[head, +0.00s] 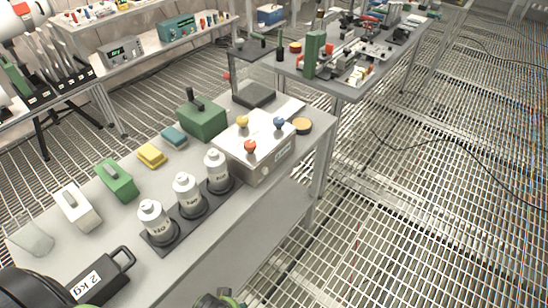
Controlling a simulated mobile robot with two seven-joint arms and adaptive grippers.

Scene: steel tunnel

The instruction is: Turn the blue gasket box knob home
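A pale box (262,152) with a small label on its front stands near the right end of the grey bench. Three knobs rise from its top: a blue knob (279,122) at the right, a yellow knob (242,121) at the back left and a red-orange knob (250,146) at the front. The label is too small to read surely, and I cannot tell the blue knob's turn angle. No gripper touches the box. No gripper fingers show; only dark parts, perhaps mine, cut the bottom edge.
A black rack (162,238) with three white canisters stands left of the box. A black 2 kg weight (101,277) lies at front left.

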